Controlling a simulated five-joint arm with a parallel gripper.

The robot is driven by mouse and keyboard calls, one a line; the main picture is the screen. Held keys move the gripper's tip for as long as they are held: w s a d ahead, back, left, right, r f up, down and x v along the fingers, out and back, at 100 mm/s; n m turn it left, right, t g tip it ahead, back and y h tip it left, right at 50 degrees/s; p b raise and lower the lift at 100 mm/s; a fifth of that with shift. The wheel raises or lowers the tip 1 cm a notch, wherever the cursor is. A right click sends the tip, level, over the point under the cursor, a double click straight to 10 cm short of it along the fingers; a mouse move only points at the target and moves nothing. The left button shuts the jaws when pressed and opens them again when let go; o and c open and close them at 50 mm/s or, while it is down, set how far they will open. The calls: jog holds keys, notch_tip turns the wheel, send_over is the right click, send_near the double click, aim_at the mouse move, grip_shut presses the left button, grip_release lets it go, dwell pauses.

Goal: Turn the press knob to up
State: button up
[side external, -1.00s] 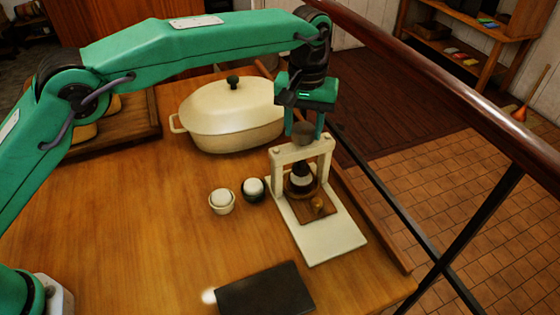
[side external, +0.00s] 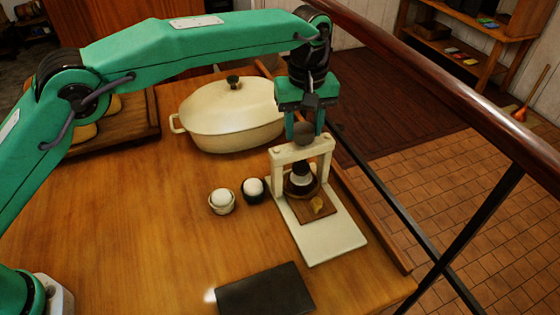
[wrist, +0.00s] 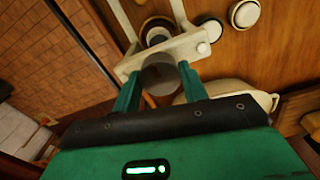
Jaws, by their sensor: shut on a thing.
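The press (side external: 325,158) is a cream frame with two posts and a crossbar on a pale base plate. Its dark round knob (side external: 304,133) sits on top of the crossbar. My gripper (side external: 305,129) points down over the press, shut on the knob with one green finger on each side. In the wrist view the grey-brown knob (wrist: 160,76) sits between the fingers, and the crossbar (wrist: 190,49) runs behind it. A dark and white round part (side external: 301,175) stands between the posts.
A cream lidded pot (side external: 228,118) stands close behind and left of the press. Two small round cups (side external: 222,201) (side external: 254,189) sit to its left. A dark flat slab (side external: 265,290) lies at the front. The table edge and a railing (side external: 450,95) are on the right.

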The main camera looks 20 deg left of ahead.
aim_at(303, 128)
jog(key=shift+r, duration=0.1)
jog(key=o, duration=1)
jog(key=shift+r, duration=0.1)
jog(key=shift+r, duration=3.75)
